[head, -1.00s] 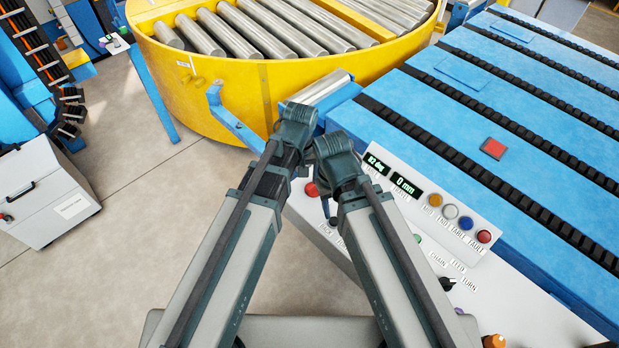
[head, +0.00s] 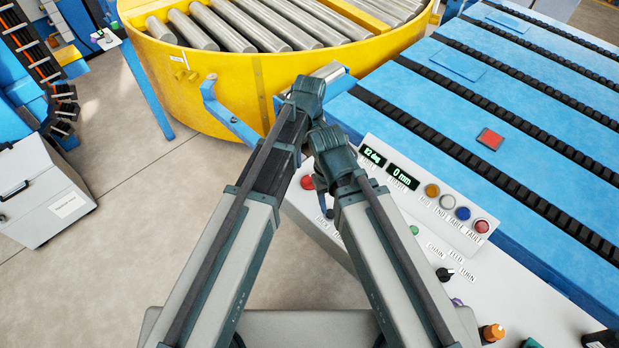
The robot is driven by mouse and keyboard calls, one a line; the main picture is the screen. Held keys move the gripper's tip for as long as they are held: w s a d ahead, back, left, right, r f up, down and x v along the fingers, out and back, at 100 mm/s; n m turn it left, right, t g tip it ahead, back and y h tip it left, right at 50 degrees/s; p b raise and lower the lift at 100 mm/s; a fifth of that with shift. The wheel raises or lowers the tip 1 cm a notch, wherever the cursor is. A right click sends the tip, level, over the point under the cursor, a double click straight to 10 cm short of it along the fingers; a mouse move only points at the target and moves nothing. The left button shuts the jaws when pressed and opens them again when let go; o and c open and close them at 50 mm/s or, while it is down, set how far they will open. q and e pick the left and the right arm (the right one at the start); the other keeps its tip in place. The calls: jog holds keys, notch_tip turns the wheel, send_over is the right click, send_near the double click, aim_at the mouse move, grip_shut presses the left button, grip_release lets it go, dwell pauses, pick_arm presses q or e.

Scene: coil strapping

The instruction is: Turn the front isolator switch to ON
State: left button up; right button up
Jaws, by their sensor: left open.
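I cannot pick out a front isolator switch with ON marked on it. The slanted control panel (head: 385,215) on the right has two displays, coloured lamps and labels. A black rotary knob (head: 445,274) with a pale pointer sits by the FEED and TURN labels, and a red button (head: 307,182) is at the panel's left end. My left gripper (head: 308,92) is at the far end of the left arm, between the yellow ring and the panel; it is open with nothing visible in it, its fingertips mostly hidden.
A yellow ring (head: 215,88) with steel rollers stands at the back. A blue conveyor bed (head: 540,130) with black chains fills the right. A grey cabinet (head: 45,200) stands at the left. The floor (head: 130,235) between cabinet and arms is clear. An orange-topped item (head: 492,332) is near the bottom right.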

aim_at(309, 177)
pick_arm(q)
notch_tip(309, 177, down, 12)
jog(key=b, duration=1)
jog(key=shift+r+b, duration=0.2)
jog(key=shift+b, duration=0.1)
pick_arm(e)
notch_tip(309, 177, down, 12)
jog(key=shift+r, duration=0.2)
pick_arm(q)
jog(key=c, duration=1.3)
